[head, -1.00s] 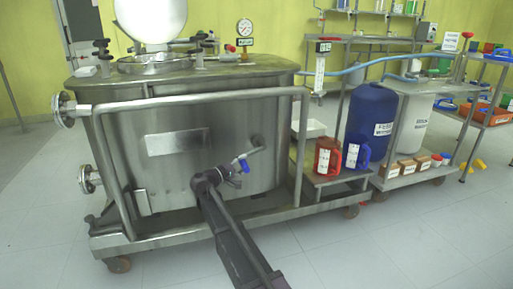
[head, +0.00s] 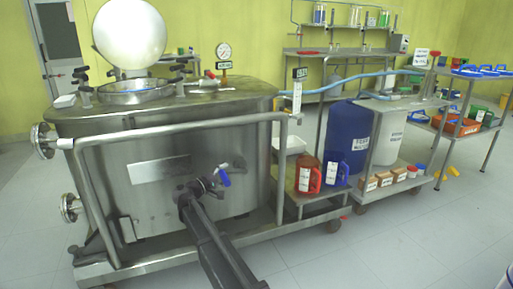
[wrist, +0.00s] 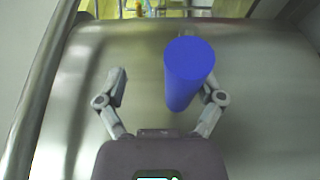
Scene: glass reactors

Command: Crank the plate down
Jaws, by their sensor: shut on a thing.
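My gripper is shut on this handle, though a gap shows on the left. Which part is the plate, I cannot tell.
A steel frame rail (head: 185,129) runs across the tank front above the crank. A round white lid (head: 130,34) stands raised on top. Red (head: 308,176) and blue (head: 336,169) jugs stand on a low shelf at right. The front-right floor is clear.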

